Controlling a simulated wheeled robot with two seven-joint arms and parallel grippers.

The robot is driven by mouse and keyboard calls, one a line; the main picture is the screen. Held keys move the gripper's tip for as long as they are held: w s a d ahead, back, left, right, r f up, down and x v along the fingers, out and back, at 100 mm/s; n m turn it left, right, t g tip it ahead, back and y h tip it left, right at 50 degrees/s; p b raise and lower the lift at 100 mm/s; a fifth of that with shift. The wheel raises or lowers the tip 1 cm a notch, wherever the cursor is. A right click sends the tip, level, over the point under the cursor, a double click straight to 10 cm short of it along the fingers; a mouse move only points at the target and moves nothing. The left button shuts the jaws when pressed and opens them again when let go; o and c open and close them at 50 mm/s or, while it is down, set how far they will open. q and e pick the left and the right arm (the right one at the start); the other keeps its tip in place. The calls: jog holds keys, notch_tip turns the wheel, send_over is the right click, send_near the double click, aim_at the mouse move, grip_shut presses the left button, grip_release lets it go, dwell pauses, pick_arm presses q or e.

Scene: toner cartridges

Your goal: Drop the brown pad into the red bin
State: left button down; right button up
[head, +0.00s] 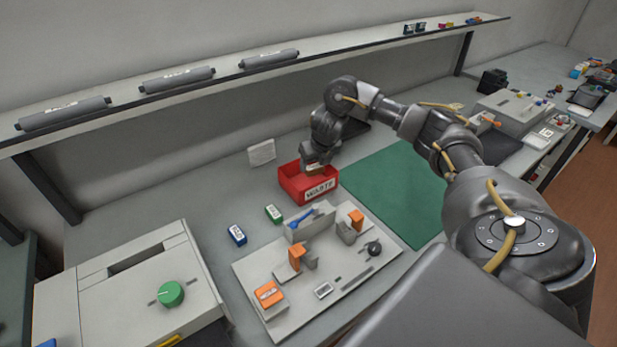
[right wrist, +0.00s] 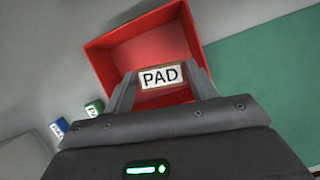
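The brown pad (right wrist: 161,77), with a white label reading PAD, is between the fingertips of my right gripper (right wrist: 163,84), which appears shut on it. In the right wrist view the red bin (right wrist: 108,63) lies below and around the pad, its inside bare where it shows. In the head view the red bin (head: 294,187), labelled WASTE, stands on the bench with my right gripper (head: 317,168) right over its opening. The gripper hides part of the bin's inside and most of the pad there. My left gripper is not in view.
A green mat (head: 395,190) lies right of the bin. A blue box (head: 237,235) and a green box (head: 273,214) stand left of it. A pale fixture board (head: 290,325) with orange blocks is in front. A shelf (head: 225,75) with grey rollers runs behind.

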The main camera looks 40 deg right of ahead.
jog(key=o, duration=0.4)
jog(key=shift+p+v, duration=2.5)
jog(key=shift+v, duration=2.9)
